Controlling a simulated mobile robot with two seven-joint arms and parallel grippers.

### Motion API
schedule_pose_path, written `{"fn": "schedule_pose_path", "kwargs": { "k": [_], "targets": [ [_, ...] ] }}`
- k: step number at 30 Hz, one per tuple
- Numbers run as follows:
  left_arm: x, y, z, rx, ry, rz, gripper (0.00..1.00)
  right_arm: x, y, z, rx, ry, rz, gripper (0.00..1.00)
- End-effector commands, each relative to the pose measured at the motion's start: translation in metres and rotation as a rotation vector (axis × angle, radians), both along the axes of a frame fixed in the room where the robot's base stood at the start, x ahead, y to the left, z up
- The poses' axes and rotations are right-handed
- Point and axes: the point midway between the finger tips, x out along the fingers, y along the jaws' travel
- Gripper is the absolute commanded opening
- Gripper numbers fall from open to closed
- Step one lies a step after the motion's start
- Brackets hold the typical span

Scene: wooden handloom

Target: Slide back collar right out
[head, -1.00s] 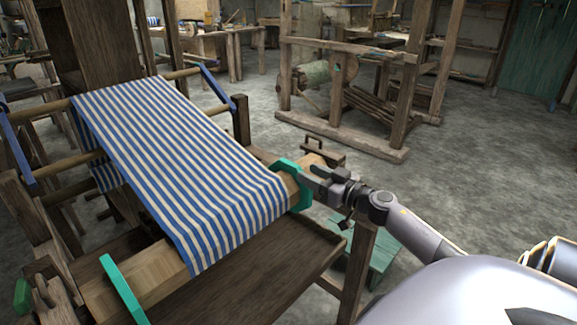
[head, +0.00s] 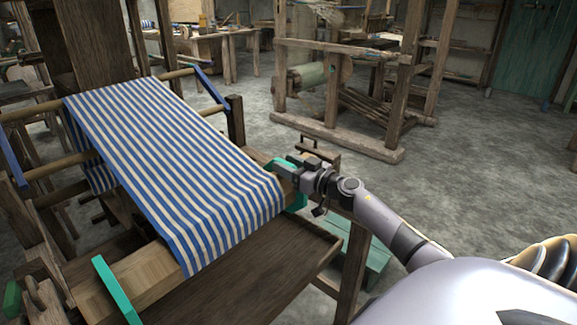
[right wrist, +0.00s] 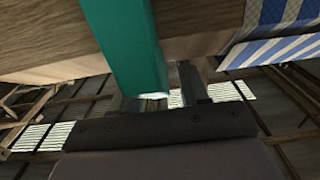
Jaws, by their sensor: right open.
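The teal right collar (head: 296,197) stands around the right end of the pale wooden beam (head: 146,273), just beyond the striped cloth. My right gripper (head: 289,163) is open at this collar, covering part of its upper side in the head view. In the right wrist view the collar (right wrist: 125,45) comes down close to the open fingers; I cannot tell if they touch it. The beam (right wrist: 50,72) runs behind it. A second teal collar (head: 118,291) is on the beam's left part. My left gripper is not in view.
Blue-and-white striped cloth (head: 170,165) drapes over the beam. A dark wooden board (head: 250,265) lies in front of it. A loom post (head: 353,270) and a green bench (head: 365,255) stand below my right arm. Open floor lies to the right.

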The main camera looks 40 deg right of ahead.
Motion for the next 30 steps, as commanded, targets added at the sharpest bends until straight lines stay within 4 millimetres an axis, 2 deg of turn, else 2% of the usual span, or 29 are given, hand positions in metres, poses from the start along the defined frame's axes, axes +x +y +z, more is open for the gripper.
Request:
{"fn": "schedule_pose_path", "kwargs": {
  "k": [2,5,6,7,14,24,30],
  "targets": [
    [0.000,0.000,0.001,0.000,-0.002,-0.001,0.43,0.000,0.000,0.000,0.001,0.000,0.000,0.45],
    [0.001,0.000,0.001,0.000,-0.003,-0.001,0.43,0.000,0.000,0.000,0.001,0.000,0.000,0.15],
    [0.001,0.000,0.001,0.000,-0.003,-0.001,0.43,0.000,0.000,0.000,0.001,0.000,0.000,0.02],
    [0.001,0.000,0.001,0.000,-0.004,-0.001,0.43,0.000,0.000,0.000,0.001,0.000,0.000,0.00],
    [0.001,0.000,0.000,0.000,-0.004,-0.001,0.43,0.001,-0.005,-0.001,0.002,0.001,0.000,0.00],
    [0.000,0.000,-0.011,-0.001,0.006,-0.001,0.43,0.005,-0.055,-0.002,-0.001,0.002,-0.002,0.00],
    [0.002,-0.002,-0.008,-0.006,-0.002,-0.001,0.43,0.005,-0.067,-0.001,-0.001,0.000,-0.002,0.00]
  ]
}}
